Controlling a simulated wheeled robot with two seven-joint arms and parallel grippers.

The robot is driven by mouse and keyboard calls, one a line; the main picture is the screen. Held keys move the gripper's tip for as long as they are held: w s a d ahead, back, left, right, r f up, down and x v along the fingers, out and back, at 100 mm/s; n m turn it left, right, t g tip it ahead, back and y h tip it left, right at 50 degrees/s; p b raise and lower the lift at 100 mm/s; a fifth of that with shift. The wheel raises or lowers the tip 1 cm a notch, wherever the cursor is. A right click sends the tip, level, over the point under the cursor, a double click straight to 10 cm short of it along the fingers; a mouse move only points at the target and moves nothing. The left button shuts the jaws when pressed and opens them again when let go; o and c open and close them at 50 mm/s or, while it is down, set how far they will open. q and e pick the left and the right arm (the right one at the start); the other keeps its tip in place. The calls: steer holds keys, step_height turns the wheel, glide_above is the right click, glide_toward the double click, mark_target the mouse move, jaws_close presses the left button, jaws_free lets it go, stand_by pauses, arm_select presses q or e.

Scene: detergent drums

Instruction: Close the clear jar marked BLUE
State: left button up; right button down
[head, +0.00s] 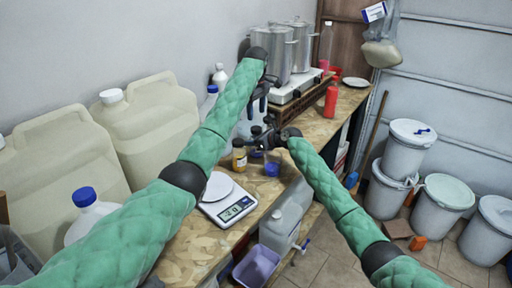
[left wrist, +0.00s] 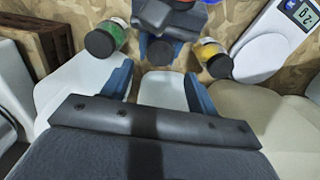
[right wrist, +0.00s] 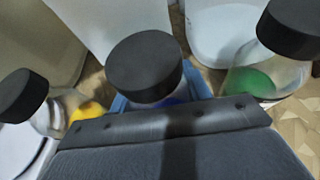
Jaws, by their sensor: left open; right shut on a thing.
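The clear jar with blue contents (head: 272,168) stands on the bench in the head view, partly behind my right gripper (head: 270,141). My right gripper is shut on this jar; blue contents show between its fingers in the right wrist view. A black lid (right wrist: 145,65) shows over the jar there; whether it is fully seated I cannot tell. That lid also shows between my left fingers in the left wrist view (left wrist: 160,55). My left gripper (head: 263,98) is open and empty above the jar.
A black-lidded yellow jar (left wrist: 213,57) and a black-lidded green jar (left wrist: 107,37) stand close on either side. A white scale (head: 227,200) sits on the bench in front. Large cream containers (head: 145,125) line the wall. A stove with steel pots (head: 275,55) is behind.

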mark_target(256, 128)
arm_select(q)
steer(key=shift+f, duration=3.55)
steer(key=c, duration=1)
steer(key=shift+m, duration=0.8)
steer(key=o, duration=1.1)
steer(key=shift+o, duration=0.2)
step_height(256, 128, up, 12)
